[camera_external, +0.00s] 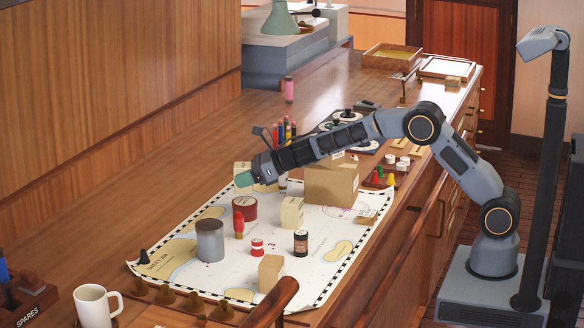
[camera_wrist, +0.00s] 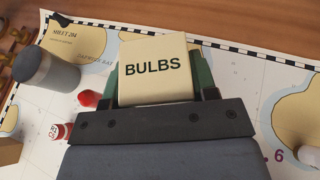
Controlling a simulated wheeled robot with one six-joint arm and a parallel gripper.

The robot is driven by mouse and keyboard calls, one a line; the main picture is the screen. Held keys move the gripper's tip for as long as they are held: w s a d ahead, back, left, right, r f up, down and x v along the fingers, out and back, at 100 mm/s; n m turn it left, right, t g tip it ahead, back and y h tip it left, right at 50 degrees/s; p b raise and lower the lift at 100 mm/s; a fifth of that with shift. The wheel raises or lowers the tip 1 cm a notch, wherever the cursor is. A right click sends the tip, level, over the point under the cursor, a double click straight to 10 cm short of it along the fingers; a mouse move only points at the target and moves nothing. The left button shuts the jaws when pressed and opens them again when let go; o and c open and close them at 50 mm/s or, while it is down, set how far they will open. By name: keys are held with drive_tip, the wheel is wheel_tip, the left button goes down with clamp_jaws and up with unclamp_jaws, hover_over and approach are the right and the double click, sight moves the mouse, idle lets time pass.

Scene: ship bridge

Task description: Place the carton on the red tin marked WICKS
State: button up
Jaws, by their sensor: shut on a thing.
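My gripper (camera_external: 246,179) is shut on a cream carton (camera_external: 242,167), one green finger on each side of it. In the wrist view the carton (camera_wrist: 158,66) reads BULBS and sits between the fingers of my gripper (camera_wrist: 157,88). A dark red tin (camera_external: 244,209) with a pale label stands on the chart. The carton is just above this tin in the external view; I cannot tell whether they touch. The tin's lettering is too small to read. In the wrist view the tin does not show.
A grey cylinder (camera_external: 210,241), a red bulb-shaped piece (camera_external: 239,226), another cream carton (camera_external: 292,212) and a dark jar (camera_external: 300,243) stand close around the tin. A larger cardboard box (camera_external: 331,184) is behind to the right. The chart's front right (camera_external: 325,270) has free room.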

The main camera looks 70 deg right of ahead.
drive_tip(key=shift+f, duration=1.4)
drive_tip(key=shift+f+b, duration=0.1)
drive_tip(key=shift+b, duration=0.2)
drive_tip(key=shift+f, duration=0.1)
drive_tip(key=o, duration=0.9)
drive_tip(key=shift+o, duration=0.2)
